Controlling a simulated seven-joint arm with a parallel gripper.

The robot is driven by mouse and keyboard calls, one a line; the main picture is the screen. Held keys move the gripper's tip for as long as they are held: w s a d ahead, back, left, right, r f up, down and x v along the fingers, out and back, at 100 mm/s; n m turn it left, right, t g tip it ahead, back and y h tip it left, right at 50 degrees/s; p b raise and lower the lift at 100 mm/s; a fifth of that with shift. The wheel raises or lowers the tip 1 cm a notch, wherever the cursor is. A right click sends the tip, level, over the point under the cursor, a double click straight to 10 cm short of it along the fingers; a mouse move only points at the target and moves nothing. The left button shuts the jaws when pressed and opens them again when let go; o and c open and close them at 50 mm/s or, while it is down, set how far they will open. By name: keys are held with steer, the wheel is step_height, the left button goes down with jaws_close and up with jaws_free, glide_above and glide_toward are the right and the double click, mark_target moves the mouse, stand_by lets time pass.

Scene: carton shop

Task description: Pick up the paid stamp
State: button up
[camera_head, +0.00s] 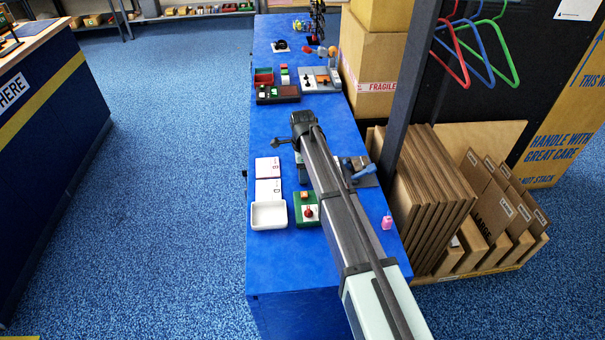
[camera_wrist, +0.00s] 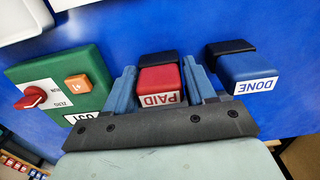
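The paid stamp (camera_wrist: 161,86) is a red block with a white PAID label, upside down in the wrist view, and a black part behind it. My gripper (camera_wrist: 160,66) has its two blue fingers on either side of the red block. No clear gap shows between fingers and block, so I cannot tell whether they grip it. Whether the stamp is off the table is also unclear. A blue stamp (camera_wrist: 249,72) labelled DONE stands just to the right of my right finger.
A green box (camera_head: 307,208) with a red knob is close to the left finger in the wrist view (camera_wrist: 88,78). A white tray (camera_head: 268,215) and cards (camera_head: 267,168) lie left of my arm on the blue table (camera_head: 300,265). A pink item (camera_head: 387,223) stands at right.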

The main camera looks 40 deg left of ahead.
steer(key=c, duration=0.7)
steer(key=shift+o, duration=0.2)
step_height(320, 180, up, 10)
stand_by(0.3)
